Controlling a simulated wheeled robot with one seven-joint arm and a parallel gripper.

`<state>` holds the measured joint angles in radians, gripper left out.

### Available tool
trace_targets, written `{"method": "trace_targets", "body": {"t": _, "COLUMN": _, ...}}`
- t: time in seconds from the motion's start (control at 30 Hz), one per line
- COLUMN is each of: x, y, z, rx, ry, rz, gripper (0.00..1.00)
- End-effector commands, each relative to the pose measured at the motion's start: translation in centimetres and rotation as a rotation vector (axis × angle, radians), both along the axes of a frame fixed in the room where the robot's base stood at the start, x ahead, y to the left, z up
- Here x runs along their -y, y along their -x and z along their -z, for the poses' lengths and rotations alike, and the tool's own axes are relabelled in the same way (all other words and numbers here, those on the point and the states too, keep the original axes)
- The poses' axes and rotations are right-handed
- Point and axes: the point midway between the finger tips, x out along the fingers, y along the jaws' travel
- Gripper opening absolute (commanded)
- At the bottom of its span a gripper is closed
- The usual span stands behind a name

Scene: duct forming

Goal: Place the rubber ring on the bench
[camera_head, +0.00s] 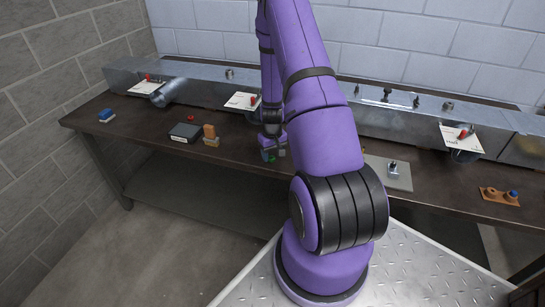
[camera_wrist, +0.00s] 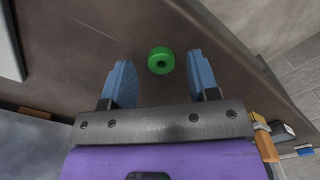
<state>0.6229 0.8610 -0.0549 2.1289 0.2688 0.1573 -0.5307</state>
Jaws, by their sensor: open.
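A green ring (camera_wrist: 151,61), taken to be the rubber ring, appears to lie flat on the dark bench top (camera_wrist: 90,40). It shows between and slightly beyond the blue fingertips of my gripper (camera_wrist: 159,72) in the wrist view. The fingers are open, with a visible gap on each side of the ring, and nothing is clasped. In the head view my gripper (camera_head: 273,154) is low over the front part of the bench (camera_head: 235,150), and a small patch of the green ring (camera_head: 272,159) shows by the fingertips.
A dark box (camera_head: 185,132) and an orange block (camera_head: 209,131) stand left of my gripper. A grey plate (camera_head: 388,173) lies to the right, partly behind my arm. Metal duct (camera_head: 210,85) runs along the back. The bench's front edge is close to my gripper.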

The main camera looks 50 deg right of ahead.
Motion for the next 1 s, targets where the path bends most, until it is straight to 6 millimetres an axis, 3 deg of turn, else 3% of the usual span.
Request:
{"method": "trace_targets", "body": {"t": 0.4, "x": 0.0, "y": -0.1, "z": -7.5, "rx": 0.003, "ry": 0.002, "rz": -0.002, "gripper": 0.55}}
{"method": "trace_targets", "body": {"t": 0.77, "x": -0.2, "y": -0.1, "z": -10.9, "rx": 0.005, "ry": 0.002, "rz": -0.002, "gripper": 0.55}}
{"method": "trace_targets", "body": {"t": 0.87, "x": -1.0, "y": -0.7, "z": -12.7, "rx": 0.019, "ry": 0.004, "rz": -0.014, "gripper": 0.55}}
{"method": "trace_targets", "body": {"t": 1.0, "x": -3.6, "y": -1.9, "z": -17.3, "rx": 0.061, "ry": 0.012, "rz": -0.047, "gripper": 0.55}}
